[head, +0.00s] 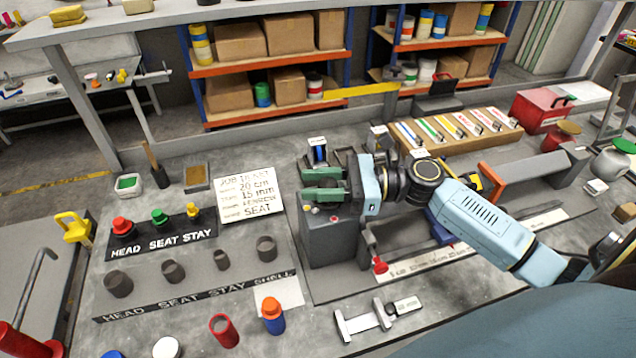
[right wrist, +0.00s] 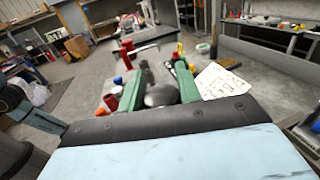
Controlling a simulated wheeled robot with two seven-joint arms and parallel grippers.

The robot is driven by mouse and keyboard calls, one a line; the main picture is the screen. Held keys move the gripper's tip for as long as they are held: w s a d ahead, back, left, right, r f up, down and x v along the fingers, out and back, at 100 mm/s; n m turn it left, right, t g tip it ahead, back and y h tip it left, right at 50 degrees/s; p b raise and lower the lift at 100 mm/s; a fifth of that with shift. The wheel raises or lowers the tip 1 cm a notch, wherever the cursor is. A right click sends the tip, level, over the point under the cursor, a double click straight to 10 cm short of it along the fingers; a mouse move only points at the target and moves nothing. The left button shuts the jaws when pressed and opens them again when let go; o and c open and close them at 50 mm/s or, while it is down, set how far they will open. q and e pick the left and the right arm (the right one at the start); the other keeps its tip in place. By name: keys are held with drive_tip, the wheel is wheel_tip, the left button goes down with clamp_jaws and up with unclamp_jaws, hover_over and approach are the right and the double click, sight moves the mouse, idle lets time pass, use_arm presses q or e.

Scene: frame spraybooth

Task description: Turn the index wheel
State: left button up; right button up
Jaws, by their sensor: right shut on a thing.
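My right gripper (head: 322,184) comes in from the right, with its green fingers over the grey machine block (head: 330,243) in the middle of the bench. In the right wrist view the fingers (right wrist: 155,92) stand on either side of a dark, rounded thing (right wrist: 161,96), which looks like the index wheel. The gripper is shut on it. In the head view the fingers and hand mostly hide this wheel, so its marks and angle cannot be read. My left gripper is not in view.
A red-knobbed lever (head: 379,265) stands at the block's front right. A job ticket card (head: 249,195) lies to its left, near the HEAD SEAT STAY rack (head: 160,241).

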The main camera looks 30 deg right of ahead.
drive_tip(key=o, duration=1)
wheel_tip(320, 180, up, 10)
drive_tip(key=p, duration=0.1)
drive_tip(key=shift+c, duration=0.3)
